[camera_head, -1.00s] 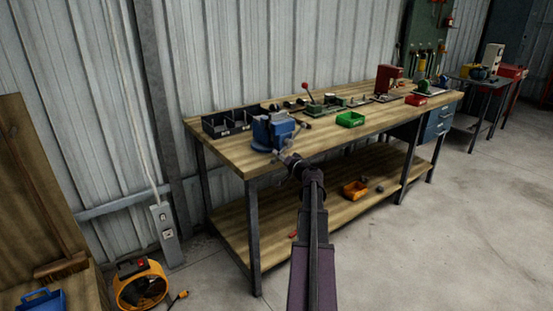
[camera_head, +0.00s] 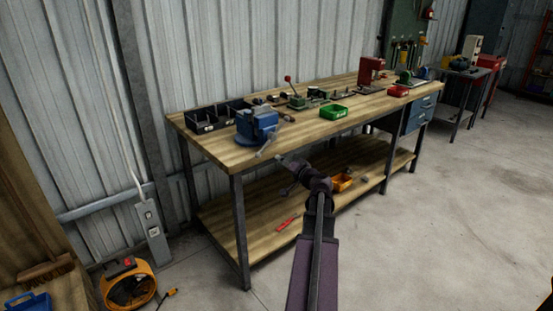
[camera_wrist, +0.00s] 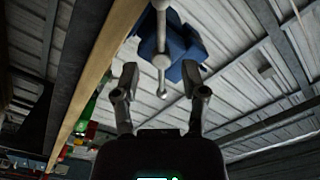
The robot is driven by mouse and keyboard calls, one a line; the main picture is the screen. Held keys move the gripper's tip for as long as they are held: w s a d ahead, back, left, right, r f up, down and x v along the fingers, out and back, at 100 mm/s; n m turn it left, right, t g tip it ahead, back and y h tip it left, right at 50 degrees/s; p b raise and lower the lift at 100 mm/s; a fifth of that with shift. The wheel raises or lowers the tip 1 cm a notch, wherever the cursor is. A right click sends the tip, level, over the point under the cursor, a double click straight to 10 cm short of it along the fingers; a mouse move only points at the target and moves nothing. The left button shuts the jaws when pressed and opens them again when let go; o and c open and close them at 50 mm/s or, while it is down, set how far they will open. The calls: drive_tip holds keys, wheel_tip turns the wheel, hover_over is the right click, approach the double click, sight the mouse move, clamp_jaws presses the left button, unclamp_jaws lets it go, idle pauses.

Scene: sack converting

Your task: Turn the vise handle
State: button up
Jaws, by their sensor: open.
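The blue vise (camera_head: 257,125) is mounted at the near left corner of the wooden workbench (camera_head: 215,147). Its grey bar handle (camera_head: 267,144) hangs slanted off the front of the vise, over the bench edge. My gripper (camera_head: 283,173) is open and empty, just in front of the bench, right of and below the handle. In the wrist view, the handle (camera_wrist: 162,80) with its ball end shows between the two open fingertips of my gripper (camera_wrist: 160,76), and the blue vise (camera_wrist: 186,45) is behind it. The handle seems ahead of the fingers, not touching.
The lower shelf holds an orange bin (camera_head: 342,182). An orange fan (camera_head: 128,287) is on the floor at left. Floor at right is clear.

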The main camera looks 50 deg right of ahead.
drive_tip(key=shift+s+a, duration=0.1)
drive_tip(key=shift+s, duration=0.25)
drive_tip(key=shift+w+a, duration=0.15)
drive_tip(key=c, duration=0.7)
drive_tip(key=shift+w+a+f, duration=0.1)
drive_tip(key=shift+w+a, duration=0.1)
drive_tip(key=shift+a, duration=0.05)
clamp_jaws()
drive_tip(key=w+a+f+n+g+y, duration=0.3)
drive_tip(key=w+a+f, duration=0.1)
drive_tip(key=a, duration=0.7)
drive_tip(key=w+a+f+n+g+y, duration=0.2)
drive_tip(key=w+a+f+y, duration=0.15)
drive_tip(key=a, duration=0.65)
drive_tip(key=w+a+f+n+g+y, duration=0.25)
drive_tip(key=w+a, duration=0.25)
drive_tip(key=a, duration=0.6)
drive_tip(key=s+a+f+n+g+h, duration=0.1)
drive_tip(key=s+a+f+g, duration=0.1)
drive_tip(key=a, duration=0.6)
drive_tip(key=s+a+f+n+g+h, duration=0.2)
drive_tip(key=s+a+f+g, duration=0.1)
drive_tip(key=a, duration=0.5)
drive_tip(key=s+a+f+n+g+h, duration=0.2)
drive_tip(key=s+a+g, duration=0.3)
drive_tip(key=a, duration=0.3)
drive_tip(key=shift+f, duration=0.7)
